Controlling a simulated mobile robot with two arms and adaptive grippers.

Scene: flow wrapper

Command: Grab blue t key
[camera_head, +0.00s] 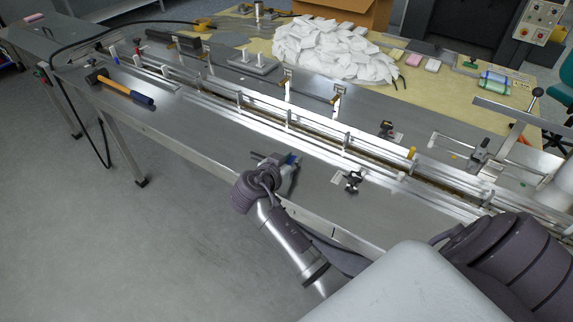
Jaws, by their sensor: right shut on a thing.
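The blue T key (291,159) shows as a small blue piece at the fingers of my right gripper (284,165). My right gripper is shut on it, above the near part of the metal table of the flow wrapper. A dark thin rod (262,155) sticks out to the left of the fingers; it looks like part of the key. The rest of the key is hidden by the gripper. My left gripper is not in view.
A hammer (122,90) with an orange and blue handle lies at the table's left. The conveyor rails (290,122) run behind my gripper. A black knob clamp (352,180) stands to its right. White packets (330,50) are piled at the back.

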